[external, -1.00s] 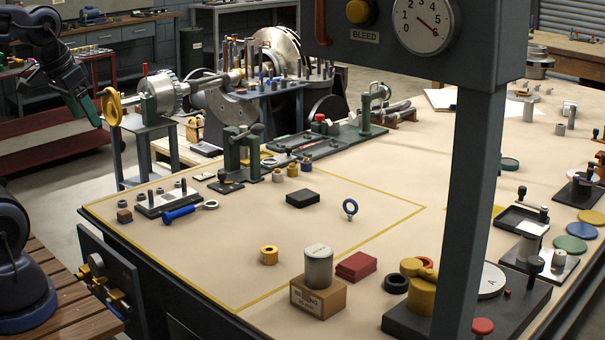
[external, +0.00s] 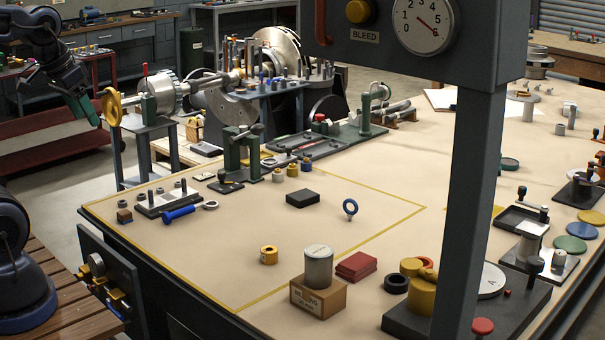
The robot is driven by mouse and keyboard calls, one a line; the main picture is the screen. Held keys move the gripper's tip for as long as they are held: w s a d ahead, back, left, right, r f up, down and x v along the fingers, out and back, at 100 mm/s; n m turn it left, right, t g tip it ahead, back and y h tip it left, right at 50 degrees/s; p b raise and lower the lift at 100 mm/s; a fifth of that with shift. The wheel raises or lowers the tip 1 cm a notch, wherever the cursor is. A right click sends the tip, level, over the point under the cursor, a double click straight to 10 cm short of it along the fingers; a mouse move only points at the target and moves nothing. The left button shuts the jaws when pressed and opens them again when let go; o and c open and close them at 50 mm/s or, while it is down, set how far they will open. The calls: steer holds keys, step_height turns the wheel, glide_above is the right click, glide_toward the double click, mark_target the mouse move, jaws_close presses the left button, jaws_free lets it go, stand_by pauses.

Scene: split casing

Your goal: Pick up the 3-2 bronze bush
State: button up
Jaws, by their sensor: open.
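My gripper (external: 84,110) hangs at the upper left on my dark arm, its green fingers pointing down. It is open and empty, beyond the far left edge of the table and well away from the bushes. A short bronze-yellow bush with a dark bore (external: 269,255) stands alone on the tan table, inside the yellow outline. No marking is readable, so I cannot tell which one is 3-2.
A black block (external: 302,199), a blue ring on a stand (external: 350,208) and a grey cylinder (external: 319,266) on a box stand on the table. A grey post (external: 475,200) blocks part of the view. The table's middle is mostly clear.

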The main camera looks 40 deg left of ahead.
steer(key=w+d+f+m+g, duration=0.15)
steer(key=w+m, duration=0.25)
steer(key=w, duration=0.7)
steer(key=m+g, duration=0.3)
steer(key=m, duration=0.8)
glide_above(270, 249)
step_height(270, 249, down, 27)
steer(key=f, duration=0.3)
steer(key=s+f, duration=0.1)
steer(key=f, duration=0.1)
steer(key=shift+d+f, duration=0.1)
steer(key=shift+f, duration=0.1)
steer(key=shift+w+d+f, duration=0.1)
steer(key=shift+f, duration=1.25)
steer(key=shift+d+f, duration=0.1)
steer(key=shift+f, duration=1.2)
steer(key=c, duration=1.3)
steer(key=shift+r, duration=0.15)
